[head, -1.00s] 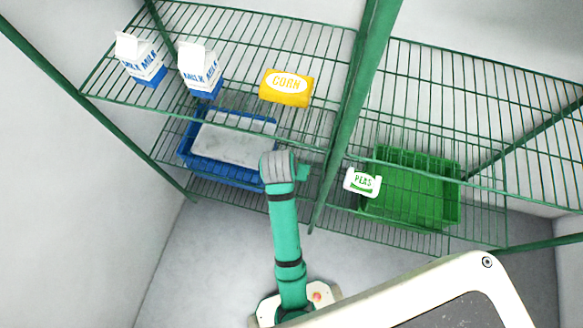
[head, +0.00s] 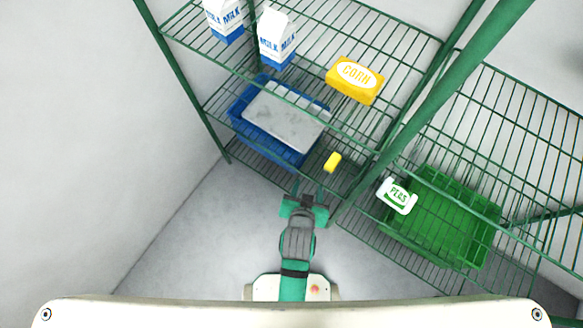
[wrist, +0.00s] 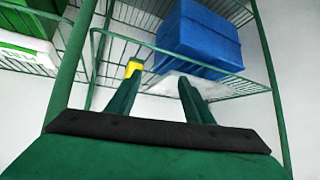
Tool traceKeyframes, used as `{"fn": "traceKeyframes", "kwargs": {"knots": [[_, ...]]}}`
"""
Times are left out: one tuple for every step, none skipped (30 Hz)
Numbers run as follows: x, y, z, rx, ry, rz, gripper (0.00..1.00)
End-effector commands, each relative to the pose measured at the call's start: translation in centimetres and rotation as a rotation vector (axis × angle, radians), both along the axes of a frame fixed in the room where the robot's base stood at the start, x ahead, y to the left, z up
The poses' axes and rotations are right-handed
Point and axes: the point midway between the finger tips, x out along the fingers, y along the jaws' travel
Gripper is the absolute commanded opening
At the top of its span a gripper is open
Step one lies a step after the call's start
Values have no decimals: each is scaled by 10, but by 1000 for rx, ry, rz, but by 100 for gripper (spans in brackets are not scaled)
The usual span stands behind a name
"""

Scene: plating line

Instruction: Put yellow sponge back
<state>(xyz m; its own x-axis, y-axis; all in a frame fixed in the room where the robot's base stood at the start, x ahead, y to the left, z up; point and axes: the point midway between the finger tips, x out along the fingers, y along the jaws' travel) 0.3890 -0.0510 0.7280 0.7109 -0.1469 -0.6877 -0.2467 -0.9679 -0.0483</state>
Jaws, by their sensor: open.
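The small yellow sponge (head: 332,162) shows in the head view on the lower wire shelf, just right of the blue crate. In the wrist view the sponge (wrist: 133,69) shows at the tip of the left finger, which partly covers it; I cannot tell whether they touch. My gripper (head: 306,195) is open and empty at the front of the shelf, with a gap to the sponge in the head view. In the wrist view my gripper (wrist: 159,76) has its two fingers well apart, with the sponge at the left one rather than centred between them.
The blue crate (head: 240,112) has a pale grey slab (head: 283,121) on it. Milk cartons (head: 276,40) and a yellow corn box (head: 354,80) stand on the upper shelf. A green post (head: 430,105) stands between.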

Motion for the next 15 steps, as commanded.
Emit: {"fn": "traceKeyframes", "kwargs": {"knots": [[-15, 7, 1, -6, -25, 25, 47], [-22, 10, 3, -11, -49, 39, 47], [-30, 15, 8, -18, -78, 56, 47], [-37, 18, 12, -24, -100, 69, 47], [-44, 21, 16, -28, -123, 82, 47], [-53, 25, 22, -35, -153, 99, 47], [-60, 28, 27, -40, -174, 110, 47], [-67, 30, 33, -45, -198, 121, 47], [-76, 34, 41, -50, -230, 135, 47], [-83, 36, 47, -56, -251, 146, 47], [-90, 38, 54, -61, -274, 156, 47], [-100, 41, 63, -67, -305, 169, 47], [-107, 43, 71, -73, -327, 177, 47], [-113, 44, 78, -78, -350, 185, 47], [-121, 46, 88, -84, -377, 194, 47]]}}
